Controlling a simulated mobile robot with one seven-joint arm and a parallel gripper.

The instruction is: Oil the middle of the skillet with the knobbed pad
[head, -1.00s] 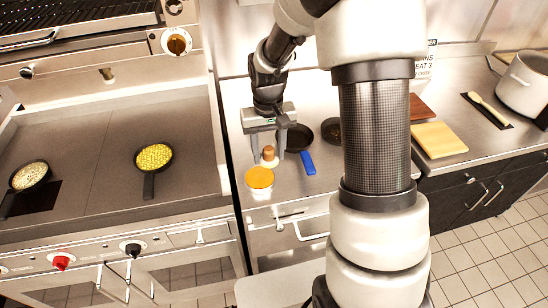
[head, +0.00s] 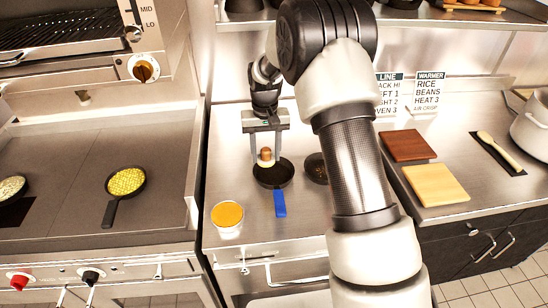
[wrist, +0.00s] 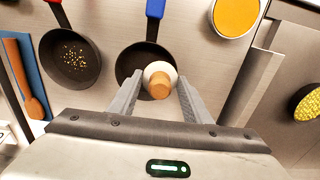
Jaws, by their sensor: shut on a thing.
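My gripper (head: 266,153) is shut on the knobbed pad (head: 266,163), which has a brown wooden knob and a pale round base. In the wrist view, the knobbed pad (wrist: 159,72) shows between the fingers of my gripper (wrist: 160,92). The skillet (head: 275,180) is black with a blue handle and sits on the steel counter. The pad is over the skillet, toward its rear in the head view. In the wrist view it overlaps the right side of the skillet (wrist: 131,66). I cannot tell whether the pad touches the pan. Its underside is hidden.
A tub of orange-yellow oil (head: 227,214) stands front left of the skillet. A second dark pan (head: 316,170) is close on the right; the wrist view shows crumbs in it and a red handle. Two boards (head: 437,185) lie further right. A pan of corn (head: 126,181) sits on the griddle.

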